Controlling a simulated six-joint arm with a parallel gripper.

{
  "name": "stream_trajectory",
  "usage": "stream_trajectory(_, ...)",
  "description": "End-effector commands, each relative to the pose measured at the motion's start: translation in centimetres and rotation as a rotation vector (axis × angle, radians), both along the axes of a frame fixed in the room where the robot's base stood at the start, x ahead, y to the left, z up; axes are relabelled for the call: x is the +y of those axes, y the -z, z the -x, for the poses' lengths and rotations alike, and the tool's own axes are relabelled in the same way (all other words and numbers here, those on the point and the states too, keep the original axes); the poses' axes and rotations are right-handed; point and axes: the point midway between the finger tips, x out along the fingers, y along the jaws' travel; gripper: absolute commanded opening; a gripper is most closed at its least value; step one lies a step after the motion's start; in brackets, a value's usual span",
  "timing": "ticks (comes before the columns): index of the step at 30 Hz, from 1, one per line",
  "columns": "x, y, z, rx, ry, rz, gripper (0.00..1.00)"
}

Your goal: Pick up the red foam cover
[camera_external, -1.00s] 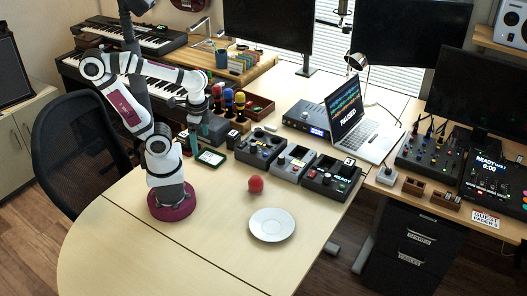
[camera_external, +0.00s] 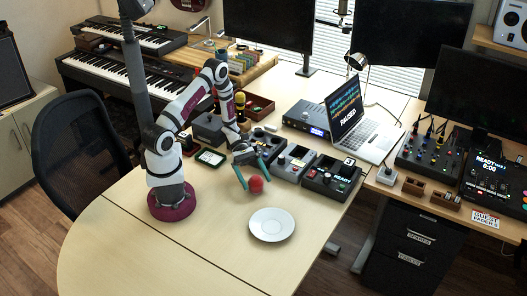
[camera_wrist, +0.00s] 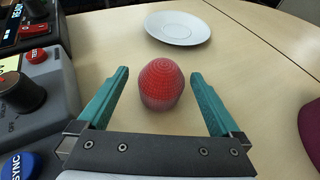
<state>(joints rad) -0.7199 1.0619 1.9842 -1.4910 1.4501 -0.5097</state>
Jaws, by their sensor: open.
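The red foam cover (camera_external: 256,184) is a small rounded dome standing on the pale wooden table. In the wrist view the cover (camera_wrist: 161,83) sits centred between and a little beyond my two teal fingers. My gripper (camera_external: 252,175) is open and low over the table, with a finger at either side of the cover. In the wrist view my gripper (camera_wrist: 158,75) shows a clear gap between each finger and the cover. Nothing is held.
A white saucer (camera_external: 271,225) lies in front of the cover, with bare table (camera_external: 215,240) around it. Several grey control boxes (camera_external: 291,163) stand in a row close behind the cover. In the wrist view one box (camera_wrist: 45,95) is close to the left finger.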

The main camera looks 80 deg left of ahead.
Motion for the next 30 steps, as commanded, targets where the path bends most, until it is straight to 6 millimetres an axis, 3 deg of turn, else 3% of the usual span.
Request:
stream_trajectory(6,-3.5,1.7,-0.7,0.002,0.006,-0.001,1.00)
stream_trajectory(14,-3.9,1.9,-0.8,-0.001,0.004,-0.001,0.98)
stream_trajectory(27,-3.9,1.9,-0.8,-0.001,0.004,-0.001,0.19)
stream_trajectory(30,-3.9,1.9,-0.8,-0.001,0.005,-0.001,0.15)
